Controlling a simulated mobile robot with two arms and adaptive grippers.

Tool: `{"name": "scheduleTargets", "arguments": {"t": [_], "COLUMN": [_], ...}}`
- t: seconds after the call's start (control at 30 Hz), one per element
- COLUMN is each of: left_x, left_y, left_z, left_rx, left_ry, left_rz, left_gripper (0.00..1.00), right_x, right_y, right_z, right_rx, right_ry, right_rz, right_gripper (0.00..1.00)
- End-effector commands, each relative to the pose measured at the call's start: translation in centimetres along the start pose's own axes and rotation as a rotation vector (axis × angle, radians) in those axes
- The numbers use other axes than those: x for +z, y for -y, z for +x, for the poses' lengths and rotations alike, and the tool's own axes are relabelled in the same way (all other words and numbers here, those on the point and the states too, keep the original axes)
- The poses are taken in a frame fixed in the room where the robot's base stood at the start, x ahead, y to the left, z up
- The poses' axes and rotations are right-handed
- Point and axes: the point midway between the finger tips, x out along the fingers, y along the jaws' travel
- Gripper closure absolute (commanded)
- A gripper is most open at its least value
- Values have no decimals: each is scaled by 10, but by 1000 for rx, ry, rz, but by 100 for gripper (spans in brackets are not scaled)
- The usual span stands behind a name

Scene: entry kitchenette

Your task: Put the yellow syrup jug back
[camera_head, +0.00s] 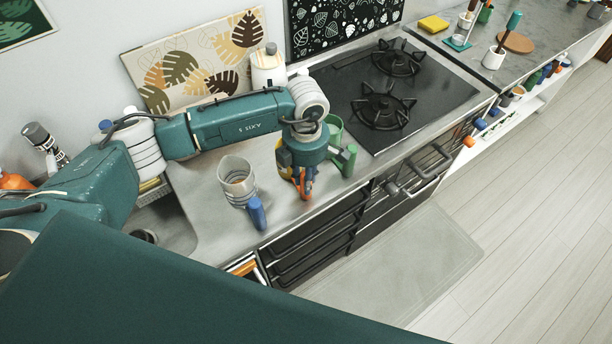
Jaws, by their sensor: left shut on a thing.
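The yellow syrup jug (284,158) is on or just above the grey counter, mostly hidden by my left gripper; only a yellow and orange part shows. My left gripper (302,178) reaches down over it from above and is shut on it. Orange-red parts show at the gripper's tip. I cannot tell whether the jug's base touches the counter. My right gripper is not in view.
A grey jug with a blue handle (237,184) stands left of the gripper. A green jug (335,127) stands close on its right. A white bottle (268,70) is behind. The black hob (395,92) lies right; the sink (165,222) lies left.

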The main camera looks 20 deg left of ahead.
Motion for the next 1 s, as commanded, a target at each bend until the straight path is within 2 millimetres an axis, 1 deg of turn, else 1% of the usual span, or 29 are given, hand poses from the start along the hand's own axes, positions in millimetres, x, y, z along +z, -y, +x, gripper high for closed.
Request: {"name": "scheduleTargets", "arguments": {"t": [0.17, 0.27, 0.3, 0.37, 0.4, 0.67, 0.77, 0.8, 0.87, 0.93, 1.0], "left_x": [1, 1, 0, 0, 0, 0, 0, 1, 2, 1, 0], "left_y": [-1, -1, 0, 0, 0, 0, 0, -1, -2, -2, -4], "left_z": [-1, 2, 2, 1, 1, 1, 1, 0, -7, -19, -31], "left_rx": [2, 2, 1, 1, 1, 0, -2, 2, 5, 7, 9], "left_ry": [2, 2, 1, 1, 1, 1, 0, 3, 5, 5, 6], "left_rz": [0, 0, 0, 0, 0, -1, -2, -1, 0, 0, 1], "left_gripper": [100, 100, 73, 61, 58, 58, 58, 58, 58, 58, 58], "right_x": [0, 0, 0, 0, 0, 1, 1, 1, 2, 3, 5], "right_y": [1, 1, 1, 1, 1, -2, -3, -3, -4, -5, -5], "right_z": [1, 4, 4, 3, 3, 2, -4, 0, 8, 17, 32], "right_rx": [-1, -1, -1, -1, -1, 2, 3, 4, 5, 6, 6], "right_ry": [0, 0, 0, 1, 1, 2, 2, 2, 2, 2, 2], "right_rz": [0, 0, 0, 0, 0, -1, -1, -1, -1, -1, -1], "right_gripper": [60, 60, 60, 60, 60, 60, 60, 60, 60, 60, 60]}}
